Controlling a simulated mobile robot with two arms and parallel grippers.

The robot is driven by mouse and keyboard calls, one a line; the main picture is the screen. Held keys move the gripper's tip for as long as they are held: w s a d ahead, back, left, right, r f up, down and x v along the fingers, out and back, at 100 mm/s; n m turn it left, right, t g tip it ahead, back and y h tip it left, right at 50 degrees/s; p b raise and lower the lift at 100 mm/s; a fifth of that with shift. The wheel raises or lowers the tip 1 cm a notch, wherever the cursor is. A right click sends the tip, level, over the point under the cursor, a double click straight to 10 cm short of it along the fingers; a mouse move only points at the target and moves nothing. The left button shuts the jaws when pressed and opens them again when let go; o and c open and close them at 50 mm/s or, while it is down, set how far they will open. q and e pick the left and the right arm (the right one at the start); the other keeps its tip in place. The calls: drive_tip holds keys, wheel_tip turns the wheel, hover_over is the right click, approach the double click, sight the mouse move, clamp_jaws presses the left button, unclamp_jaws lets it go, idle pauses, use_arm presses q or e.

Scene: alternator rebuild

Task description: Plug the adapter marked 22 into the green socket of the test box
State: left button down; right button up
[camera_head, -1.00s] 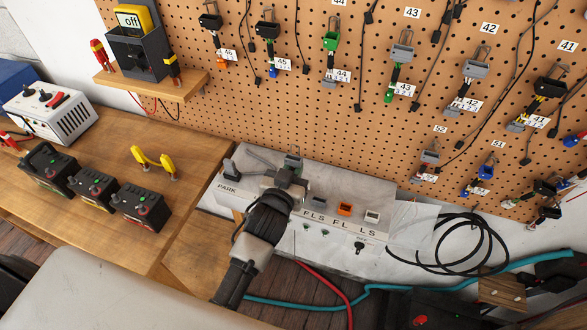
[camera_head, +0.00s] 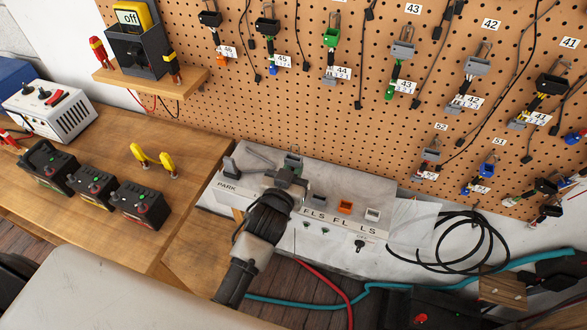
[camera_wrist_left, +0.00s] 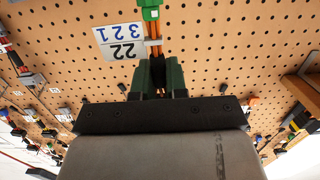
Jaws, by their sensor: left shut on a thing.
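My left gripper (camera_head: 288,178) is over the left half of the grey test box (camera_head: 375,247) in the head view. In the left wrist view its dark fingers (camera_wrist_left: 160,78) are shut on the adapter marked 22. The adapter's white tag (camera_wrist_left: 121,42) reads 22 and 3 2 1, upside down. Its orange wires run to a green connector (camera_wrist_left: 150,12) at the top edge of that view. In the head view a grey-green piece (camera_head: 293,160) shows just behind the fingers; I cannot tell whether it is plugged in. The gripper hides this part of the box, and I cannot make out the green socket.
The box also has an orange socket (camera_head: 345,207), a white socket (camera_head: 372,214) and a dark PARK plug (camera_head: 230,167). The pegboard (camera_head: 330,120) behind holds several tagged adapters. Black cable coils (camera_head: 490,240) lie at right. The wooden bench (camera_head: 100,225) is at left.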

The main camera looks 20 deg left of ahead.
use_arm(q)
drive_tip(key=shift+f, duration=0.2)
idle(0.4)
drive_tip(key=c, duration=1.1)
unclamp_jaws()
drive_tip(key=shift+s, duration=0.15)
drive_tip(key=shift+s, duration=0.3)
drive_tip(key=shift+s+a+r+b, duration=0.1)
drive_tip(key=shift+s+r+b, duration=0.2)
drive_tip(key=shift+s, duration=1.35)
drive_tip(key=shift+s+r+b, duration=0.15)
drive_tip(key=shift+s+b, duration=0.3)
drive_tip(key=shift+s, duration=1.2)
drive_tip(key=shift+s+a+r+b, duration=0.1)
drive_tip(key=shift+s+r+b, duration=0.2)
drive_tip(key=shift+s, duration=1.35)
drive_tip(key=shift+f, duration=0.1)
